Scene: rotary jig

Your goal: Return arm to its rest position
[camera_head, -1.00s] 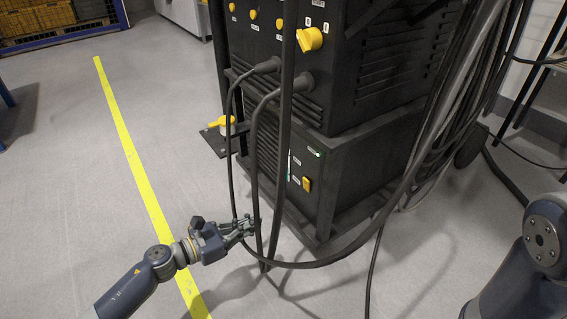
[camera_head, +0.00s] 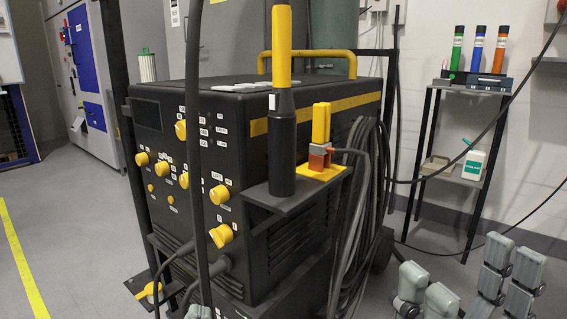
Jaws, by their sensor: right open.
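My right gripper (camera_head: 466,268) is at the lower right in the head view, close to the camera. Its grey fingers point up and are spread apart, with nothing between them. It is right of the black welding machine (camera_head: 290,245) and apart from it in the picture. The rest of my right arm is below the frame. My left gripper cannot be made out; a small grey piece at the bottom edge is too cut off to identify.
A torch-like yellow and black cylinder (camera_head: 282,150) and a yellow-orange tool (camera_head: 320,140) stand on the machine's side shelf (camera_head: 300,195). Coiled cables (camera_head: 360,215) hang beside it. A rack (camera_head: 425,150) holds bottles at the right. Floor at the left is clear.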

